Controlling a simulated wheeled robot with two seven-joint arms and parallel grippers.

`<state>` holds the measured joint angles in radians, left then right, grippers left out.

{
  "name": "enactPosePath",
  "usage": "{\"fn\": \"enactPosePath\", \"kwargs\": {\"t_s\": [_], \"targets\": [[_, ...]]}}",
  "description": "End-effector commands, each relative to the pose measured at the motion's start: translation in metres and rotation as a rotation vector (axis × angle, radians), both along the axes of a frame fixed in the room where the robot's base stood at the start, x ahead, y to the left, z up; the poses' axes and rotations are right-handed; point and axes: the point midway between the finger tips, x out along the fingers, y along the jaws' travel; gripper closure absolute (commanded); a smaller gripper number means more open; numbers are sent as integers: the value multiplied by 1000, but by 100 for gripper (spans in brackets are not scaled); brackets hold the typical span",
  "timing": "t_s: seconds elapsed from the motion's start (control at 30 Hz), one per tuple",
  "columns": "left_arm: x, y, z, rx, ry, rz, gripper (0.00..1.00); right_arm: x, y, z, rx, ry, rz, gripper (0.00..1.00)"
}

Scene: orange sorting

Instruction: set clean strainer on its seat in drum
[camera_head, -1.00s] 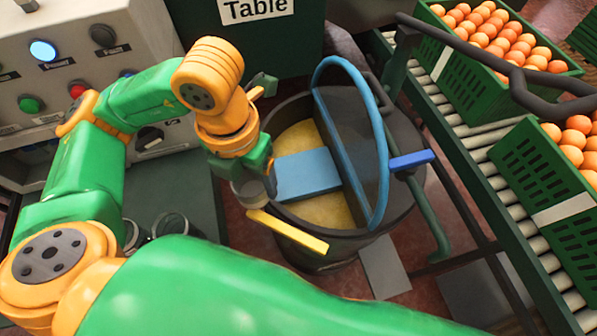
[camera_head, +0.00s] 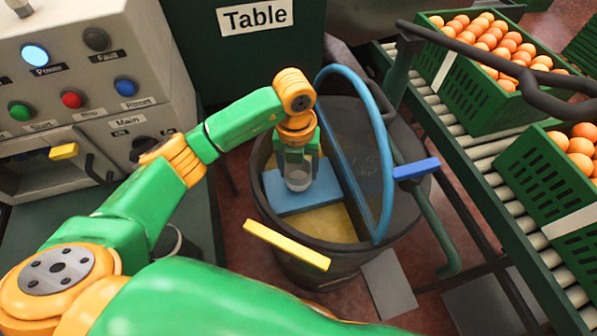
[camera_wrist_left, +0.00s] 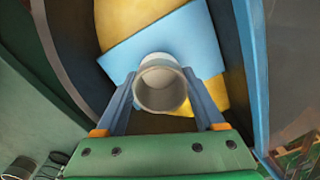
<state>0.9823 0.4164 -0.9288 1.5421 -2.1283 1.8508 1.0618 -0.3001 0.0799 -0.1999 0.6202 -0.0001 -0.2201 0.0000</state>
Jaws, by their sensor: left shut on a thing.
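The strainer, a pale grey round cup (camera_head: 298,181), is held between the fingers of my left gripper (camera_head: 298,170). The wrist view shows its open round mouth (camera_wrist_left: 160,90) between the two blue-grey fingers (camera_wrist_left: 160,100). The drum (camera_head: 265,208) is a dark round tub with a yellow inside. A flat blue plate (camera_head: 285,203) lies across its open left half, and the strainer is above it in both views. I cannot tell whether strainer and plate touch. No separate seat can be made out. My right gripper is not in view.
A blue hoop (camera_head: 384,150) edges the drum's dark right half. A yellow bar (camera_head: 287,245) and a blue bar (camera_head: 416,168) stick out at the rim. Orange-filled green crates (camera_head: 480,95) stand on a roller conveyor (camera_head: 480,155) at right. A control panel (camera_head: 85,65) stands at left.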

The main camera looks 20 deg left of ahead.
Motion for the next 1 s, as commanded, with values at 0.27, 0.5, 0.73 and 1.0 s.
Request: {"fn": "enactPosePath", "kwargs": {"t_s": [0.27,0.5,0.73,1.0], "targets": [[0,0,-16,-1,-1,1,86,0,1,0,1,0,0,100],[0,0,-19,-1,-1,1,5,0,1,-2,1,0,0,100],[0,0,-18,-1,-1,1,0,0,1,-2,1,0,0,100],[1,1,27,-3,-7,0,0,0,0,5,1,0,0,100]]}}
